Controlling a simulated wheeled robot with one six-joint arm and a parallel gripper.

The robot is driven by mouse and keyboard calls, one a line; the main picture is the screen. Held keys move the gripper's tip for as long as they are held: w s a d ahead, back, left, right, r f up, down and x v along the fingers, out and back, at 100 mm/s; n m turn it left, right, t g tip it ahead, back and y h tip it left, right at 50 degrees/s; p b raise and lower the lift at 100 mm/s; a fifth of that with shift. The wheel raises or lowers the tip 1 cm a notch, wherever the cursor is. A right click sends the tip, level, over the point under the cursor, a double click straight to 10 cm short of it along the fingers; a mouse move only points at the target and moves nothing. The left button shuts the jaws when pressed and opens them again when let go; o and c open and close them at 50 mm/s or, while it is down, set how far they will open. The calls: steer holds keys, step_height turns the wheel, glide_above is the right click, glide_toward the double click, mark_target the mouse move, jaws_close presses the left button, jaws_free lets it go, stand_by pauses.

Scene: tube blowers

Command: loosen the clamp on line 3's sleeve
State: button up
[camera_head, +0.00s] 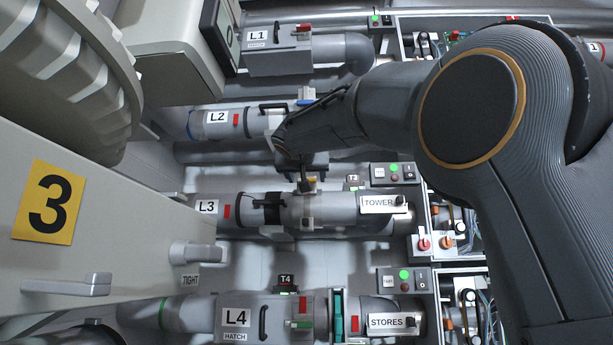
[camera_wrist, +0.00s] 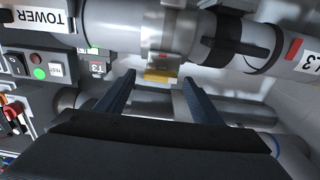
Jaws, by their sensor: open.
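Line 3 is a grey pipe marked L3 (camera_head: 207,207), running across the middle of the head view; its upside-down label (camera_wrist: 308,62) shows at the right of the wrist view. A pale metal clamp (camera_head: 307,212) wraps the pipe right of a black band (camera_head: 268,214). In the wrist view the clamp (camera_wrist: 166,45) has a yellow tab (camera_wrist: 160,76) on its near side. My gripper (camera_wrist: 158,80) is open and empty. Its fingertips lie on either side of the yellow tab in the picture; contact cannot be told. The head view partly hides the gripper (camera_head: 304,178) behind my arm.
Line 2 (camera_head: 217,118) runs just behind my gripper and line 4 (camera_head: 236,318) lies in front. The TOWER box (camera_head: 383,204) and a switch panel (camera_head: 393,174) sit to the right. A large panel marked 3 (camera_head: 48,202) fills the left.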

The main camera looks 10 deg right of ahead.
steer(key=shift+w+d, duration=0.1)
steer(key=shift+w, duration=0.25)
steer(key=c, duration=1)
steer(key=shift+c, duration=0.2)
